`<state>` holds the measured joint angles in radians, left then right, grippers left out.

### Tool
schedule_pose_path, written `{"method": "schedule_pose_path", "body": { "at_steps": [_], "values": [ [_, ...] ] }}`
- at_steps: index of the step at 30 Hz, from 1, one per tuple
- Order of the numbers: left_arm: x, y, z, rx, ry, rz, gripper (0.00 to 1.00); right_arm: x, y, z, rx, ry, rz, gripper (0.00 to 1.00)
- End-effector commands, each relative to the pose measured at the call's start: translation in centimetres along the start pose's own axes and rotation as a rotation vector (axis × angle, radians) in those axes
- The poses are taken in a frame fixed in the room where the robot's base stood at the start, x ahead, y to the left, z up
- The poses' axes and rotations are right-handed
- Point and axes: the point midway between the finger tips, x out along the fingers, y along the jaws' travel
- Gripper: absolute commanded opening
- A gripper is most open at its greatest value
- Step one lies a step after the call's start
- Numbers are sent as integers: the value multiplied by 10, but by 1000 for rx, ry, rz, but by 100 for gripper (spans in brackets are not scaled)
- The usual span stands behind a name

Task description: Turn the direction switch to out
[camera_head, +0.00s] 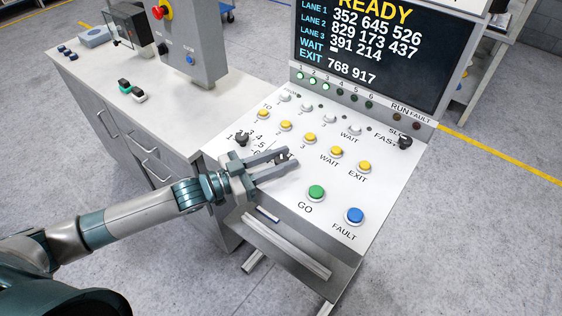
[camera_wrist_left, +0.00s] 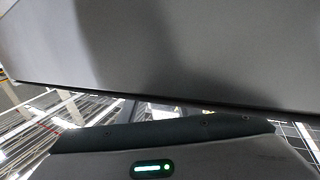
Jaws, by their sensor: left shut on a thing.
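The white control panel (camera_head: 333,189) slopes in the middle of the head view. My left gripper (camera_head: 289,158) reaches over its left part from the left, its fingers pointing right. It is shut on a small dark knob (camera_head: 282,157), which I take for the direction switch. The fingers cover most of the knob and its labels, so I cannot tell which way it points. The left wrist view shows only a big grey surface and a part with a green light, with no knob in sight. My right gripper is in neither view.
A black numbered dial (camera_head: 242,139) sits just left of my gripper, with yellow buttons (camera_head: 309,138) behind it. A green GO button (camera_head: 316,193) and a blue FAULT button (camera_head: 355,215) lie to the front right. A display (camera_head: 370,45) stands behind, reading READY.

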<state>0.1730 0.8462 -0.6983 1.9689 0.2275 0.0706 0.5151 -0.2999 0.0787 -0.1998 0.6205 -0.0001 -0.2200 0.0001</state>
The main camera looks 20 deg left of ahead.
Motion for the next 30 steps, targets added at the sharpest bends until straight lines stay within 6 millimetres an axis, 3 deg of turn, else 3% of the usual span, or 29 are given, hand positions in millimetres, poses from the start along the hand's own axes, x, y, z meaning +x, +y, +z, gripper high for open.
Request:
{"method": "schedule_pose_path", "body": {
  "at_steps": [13, 30],
  "values": [
    [1, -2, -1, 6, 3, 171, 7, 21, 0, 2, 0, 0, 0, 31],
    [1, -1, -2, 1, 3, 229, 7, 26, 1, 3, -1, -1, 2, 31]
  ]
}}
